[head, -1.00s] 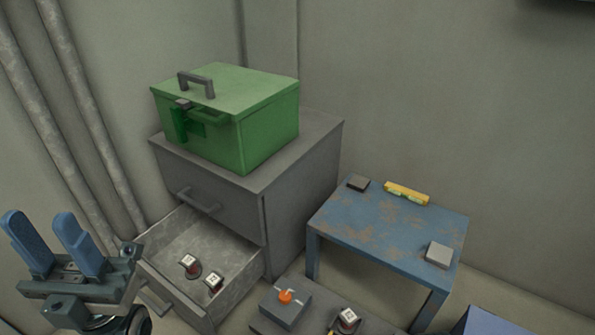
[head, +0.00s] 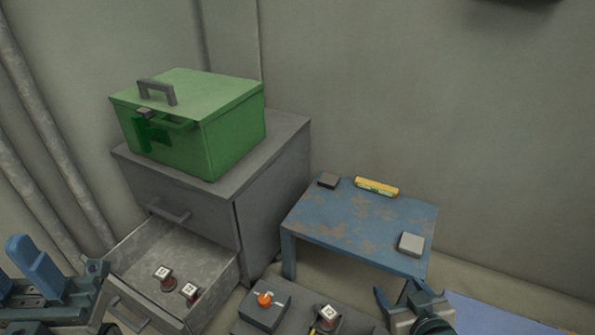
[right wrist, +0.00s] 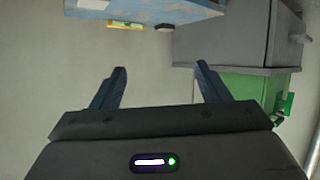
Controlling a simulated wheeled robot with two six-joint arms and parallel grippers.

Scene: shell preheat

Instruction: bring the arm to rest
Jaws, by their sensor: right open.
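My right gripper (head: 408,294) shows at the bottom right of the head view, in front of the low blue table (head: 345,223). In the right wrist view my right gripper (right wrist: 161,76) has its two fingers wide apart with nothing between them. That view looks upside down, with a bare wall past the fingers. My left gripper (head: 20,272) is at the lower left edge of the head view, partly cut off. Its blue fingers are apart and hold nothing that I can see.
A green box (head: 235,128) stands on a grey cabinet (head: 275,170). The cabinet's open drawer (head: 205,245) holds two small red-and-white items. A grey block (head: 411,244) and yellow level (head: 377,187) lie on the table. An orange-knobbed box (head: 262,313) is in front.

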